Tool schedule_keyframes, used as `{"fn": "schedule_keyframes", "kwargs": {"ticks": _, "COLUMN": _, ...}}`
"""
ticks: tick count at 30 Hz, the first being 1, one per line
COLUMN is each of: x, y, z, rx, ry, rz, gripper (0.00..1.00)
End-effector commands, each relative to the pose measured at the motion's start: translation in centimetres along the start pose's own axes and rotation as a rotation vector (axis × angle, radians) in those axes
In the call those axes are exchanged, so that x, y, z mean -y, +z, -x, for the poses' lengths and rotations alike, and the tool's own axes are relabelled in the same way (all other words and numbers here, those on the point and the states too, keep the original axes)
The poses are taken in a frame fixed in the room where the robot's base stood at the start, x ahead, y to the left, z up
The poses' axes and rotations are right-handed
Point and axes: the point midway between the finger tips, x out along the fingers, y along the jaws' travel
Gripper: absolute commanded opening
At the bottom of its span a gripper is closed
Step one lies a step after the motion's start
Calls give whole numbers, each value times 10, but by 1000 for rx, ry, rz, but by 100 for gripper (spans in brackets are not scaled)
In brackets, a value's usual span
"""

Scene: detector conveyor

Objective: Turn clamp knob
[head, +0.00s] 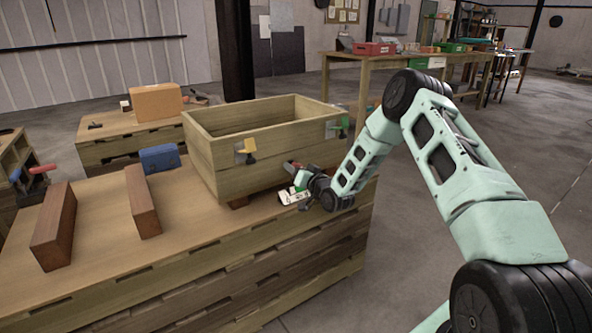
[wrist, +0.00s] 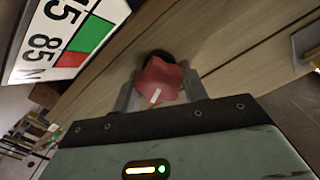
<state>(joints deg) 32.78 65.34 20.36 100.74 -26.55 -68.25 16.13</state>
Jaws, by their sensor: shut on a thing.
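A red lobed clamp knob (wrist: 160,82) sits on a dark stem against a wooden plank wall in the wrist view. My gripper (wrist: 160,94) has a grey finger on each side of the knob, closed on it. In the head view the knob shows as a small red spot (head: 293,166) at the lower front of the wooden box (head: 225,182). My gripper (head: 301,177) reaches it from the right and partly hides it. A white scale plate (wrist: 65,38) with red and green fields and black numbers is close beside the gripper in the wrist view.
The box stands on a wooden bench (head: 95,236). It carries a yellow-handled part (head: 246,150) and a green one (head: 337,128) on its outside. Two brown wooden bars (head: 55,227) and a blue box (head: 159,158) lie to the left. The floor on the right is open.

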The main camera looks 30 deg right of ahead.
Motion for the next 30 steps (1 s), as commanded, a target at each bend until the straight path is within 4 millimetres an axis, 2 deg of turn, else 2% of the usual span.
{"fn": "schedule_keyframes", "kwargs": {"ticks": 9, "x": -1, "y": 2, "z": 1, "rx": 4, "ry": 1, "rz": -121, "gripper": 20}}
{"fn": "schedule_keyframes", "kwargs": {"ticks": 25, "x": -1, "y": 2, "z": 1, "rx": 5, "ry": 2, "rz": -143, "gripper": 20}}
{"fn": "schedule_keyframes", "kwargs": {"ticks": 26, "x": -1, "y": 2, "z": 1, "rx": 5, "ry": 2, "rz": -143, "gripper": 46}}
{"fn": "schedule_keyframes", "kwargs": {"ticks": 27, "x": -1, "y": 2, "z": 1, "rx": 4, "ry": 2, "rz": -143, "gripper": 57}}
{"fn": "schedule_keyframes", "kwargs": {"ticks": 28, "x": -1, "y": 2, "z": 1, "rx": 4, "ry": 2, "rz": -143, "gripper": 65}}
{"fn": "schedule_keyframes", "kwargs": {"ticks": 30, "x": -1, "y": 1, "z": 1, "rx": 3, "ry": 2, "rz": -142, "gripper": 65}}
